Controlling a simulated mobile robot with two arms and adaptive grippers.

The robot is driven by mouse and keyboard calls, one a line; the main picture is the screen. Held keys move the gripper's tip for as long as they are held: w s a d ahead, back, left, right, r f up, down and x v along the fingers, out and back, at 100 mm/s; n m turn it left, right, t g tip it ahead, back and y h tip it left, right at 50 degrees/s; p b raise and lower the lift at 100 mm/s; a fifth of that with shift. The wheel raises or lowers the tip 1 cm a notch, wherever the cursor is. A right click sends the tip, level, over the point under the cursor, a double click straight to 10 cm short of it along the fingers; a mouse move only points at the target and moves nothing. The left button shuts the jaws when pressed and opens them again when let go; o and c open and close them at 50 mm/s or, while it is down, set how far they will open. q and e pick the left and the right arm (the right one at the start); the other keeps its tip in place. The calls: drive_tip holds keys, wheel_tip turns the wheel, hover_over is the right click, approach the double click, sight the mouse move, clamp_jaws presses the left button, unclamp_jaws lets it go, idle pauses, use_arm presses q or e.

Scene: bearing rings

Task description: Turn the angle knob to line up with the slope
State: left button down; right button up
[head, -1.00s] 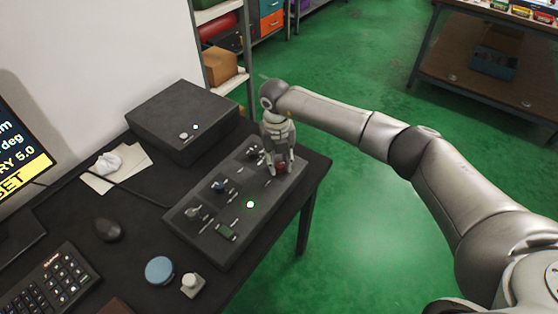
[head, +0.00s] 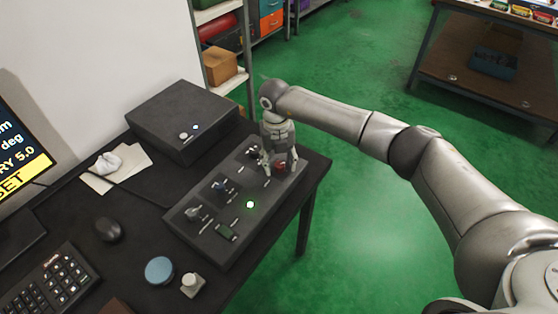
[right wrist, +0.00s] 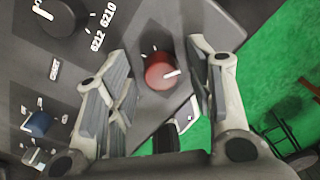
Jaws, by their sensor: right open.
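A red knob (right wrist: 160,74) with a white pointer line sits on the dark control panel (head: 238,239). In the right wrist view its pointer aims right and slightly up, with white tick marks around its upper side. My right gripper (right wrist: 163,62) is open, its fingers on either side of the knob with gaps visible. In the head view the right gripper (head: 279,164) points down over the panel's far right end, partly hiding the red knob (head: 281,167). I cannot read which knob is labelled angle. My left gripper is not in view.
A black knob (right wrist: 58,14) beside "6212" and "6210" labels and a blue knob (right wrist: 38,123) share the panel. A dark box (head: 180,115) stands behind; a monitor (head: 22,150) is cut off left.

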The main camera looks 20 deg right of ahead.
sight(277, 164)
wheel_tip(277, 164, up, 12)
drive_tip(key=shift+a, duration=0.25)
idle(0.3)
idle(0.4)
